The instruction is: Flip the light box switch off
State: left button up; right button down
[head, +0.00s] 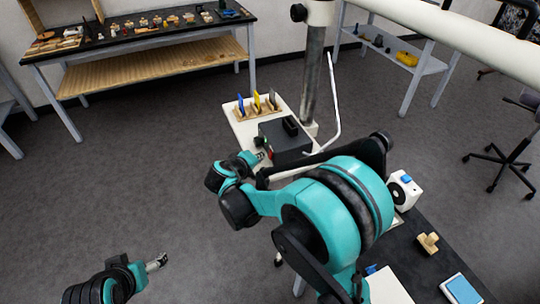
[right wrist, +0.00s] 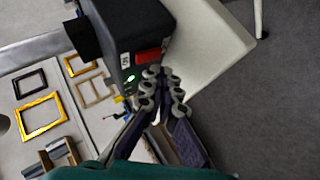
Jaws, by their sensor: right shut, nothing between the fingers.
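A dark box (head: 287,142), which looks like the light box control, stands on a white table. In the right wrist view the dark box (right wrist: 135,25) has a red switch (right wrist: 148,56) and a lit green lamp (right wrist: 130,78) on its front. Whether the switch is tipped on or off is too small to tell. My right gripper (right wrist: 163,75) is shut and empty, its fingertips just below the red switch. I cannot tell whether they touch it. My left gripper (head: 158,262) is low at the left, far from the box; its jaw state is unclear.
A rack (head: 258,106) with coloured panels stands behind the box, beside a grey post (head: 313,75). Several frames (right wrist: 42,119) lie on the white surface. A dark bench (head: 425,250) at lower right carries small items. Open floor lies left.

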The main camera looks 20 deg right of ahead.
jog(key=shift+d, duration=0.1)
jog(key=shift+d, duration=0.35)
jog(key=shift+d+f, duration=0.1)
jog(key=shift+d, duration=0.05)
dwell(0.5)
dwell(0.3)
jog(key=shift+a, duration=0.5)
jog(key=shift+s+a+r, duration=0.1)
jog(key=shift+a+r, duration=0.15)
jog(key=shift+a, duration=1)
jog(key=shift+a+r, duration=0.25)
jog(key=shift+a, duration=1)
jog(key=shift+s, duration=0.1)
